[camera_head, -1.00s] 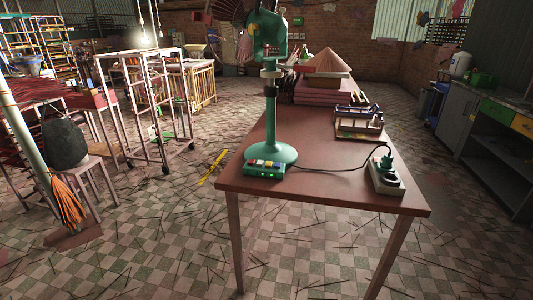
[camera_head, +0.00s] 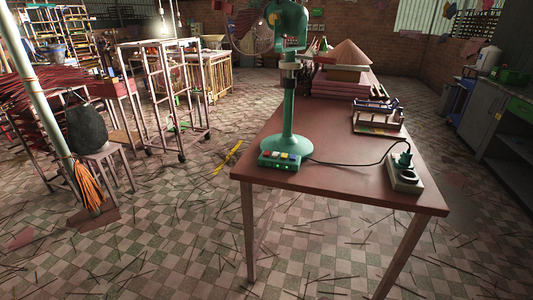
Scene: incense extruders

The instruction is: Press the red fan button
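A green fan (camera_head: 289,100) stands upright on the near left part of a brown table (camera_head: 345,167). Its green button box (camera_head: 280,160) is at the front of its round base, close to the table's near left corner. The box carries several coloured buttons in a row; a red one (camera_head: 265,154) seems to be at the left end, though it is very small here. A black cord runs from the fan to a power strip (camera_head: 405,176) with a green plug at the right. Neither of my grippers shows in the view.
A wooden rack (camera_head: 379,118) and a stack of pink boxes under a conical hat (camera_head: 350,54) sit farther back on the table. Metal frames (camera_head: 160,95) and a stool with a dark pot (camera_head: 87,128) stand left. The tiled floor before the table is open, with scattered sticks.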

